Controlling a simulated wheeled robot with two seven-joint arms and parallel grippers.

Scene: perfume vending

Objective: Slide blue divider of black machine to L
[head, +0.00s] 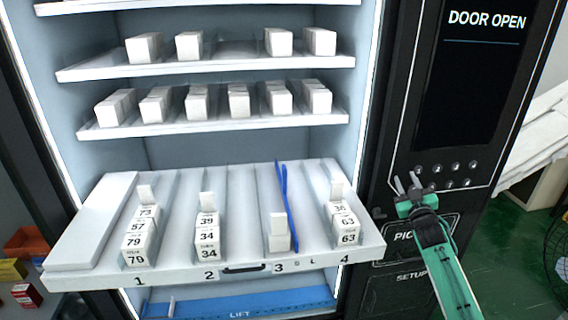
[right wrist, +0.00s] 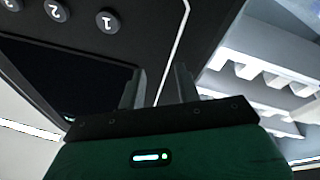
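The blue divider (head: 283,183) is a thin upright strip on the pulled-out lower white shelf (head: 98,228) of the black machine (head: 389,140). The letters S and L are printed on the shelf's front edge, right of the 3. My right gripper (head: 407,183) is to the right of the shelf, in front of the black control panel and away from the divider. Its two fingers stand apart and empty, also in the right wrist view (right wrist: 158,88). My left gripper is out of view.
White numbered boxes (head: 140,238) stand in lanes 1, 2 and 4. Two upper shelves (head: 215,127) with more boxes are above. The panel has round buttons (head: 446,168) and a screen reading DOOR OPEN. A blue lift strip (head: 240,302) is below the shelf.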

